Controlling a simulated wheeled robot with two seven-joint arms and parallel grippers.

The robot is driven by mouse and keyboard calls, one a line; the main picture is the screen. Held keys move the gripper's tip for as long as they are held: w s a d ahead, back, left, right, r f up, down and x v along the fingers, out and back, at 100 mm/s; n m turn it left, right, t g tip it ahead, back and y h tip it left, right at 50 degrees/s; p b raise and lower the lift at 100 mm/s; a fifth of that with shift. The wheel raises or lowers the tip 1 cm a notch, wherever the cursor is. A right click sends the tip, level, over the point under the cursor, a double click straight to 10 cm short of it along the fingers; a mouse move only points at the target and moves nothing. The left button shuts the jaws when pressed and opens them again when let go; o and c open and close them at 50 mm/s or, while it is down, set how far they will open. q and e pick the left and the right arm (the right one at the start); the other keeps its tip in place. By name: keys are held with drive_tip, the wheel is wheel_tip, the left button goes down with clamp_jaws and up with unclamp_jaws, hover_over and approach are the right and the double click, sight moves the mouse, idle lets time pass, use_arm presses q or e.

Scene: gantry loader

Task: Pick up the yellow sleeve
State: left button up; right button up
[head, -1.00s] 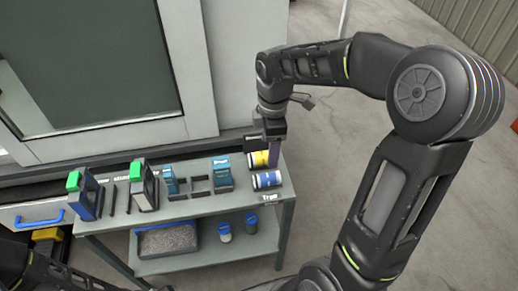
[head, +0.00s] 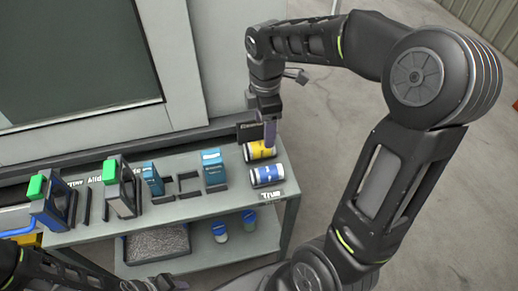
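The yellow sleeve (head: 257,151) lies on its side at the right end of the bench top, a short cylinder with a yellow band and pale ends. A similar blue-banded sleeve (head: 265,176) lies just in front of it. My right gripper (head: 269,137) points down at the yellow sleeve, and a finger overlaps its upper right part. The finger gap is hidden, so I cannot tell whether it grips the sleeve. My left gripper (head: 150,285) is only partly in view at the bottom edge, and its opening is unclear.
On the bench (head: 215,203) stand green-topped holders (head: 121,187), blue boxes (head: 214,170) and dark brackets (head: 188,183). The lower shelf holds a gravel tray (head: 157,245) and two small jars (head: 220,231). A large cabinet panel (head: 75,60) rises behind. Open floor lies to the right.

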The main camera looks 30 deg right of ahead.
sight(259, 150)
drive_tip(key=shift+f, duration=0.1)
drive_tip(key=shift+f, duration=1.2)
drive_tip(key=shift+f, duration=0.1)
wheel_tip(259, 150, down, 5)
drive_tip(key=shift+f, duration=0.1)
drive_tip(key=shift+c, duration=0.3)
clamp_jaws()
idle(0.4)
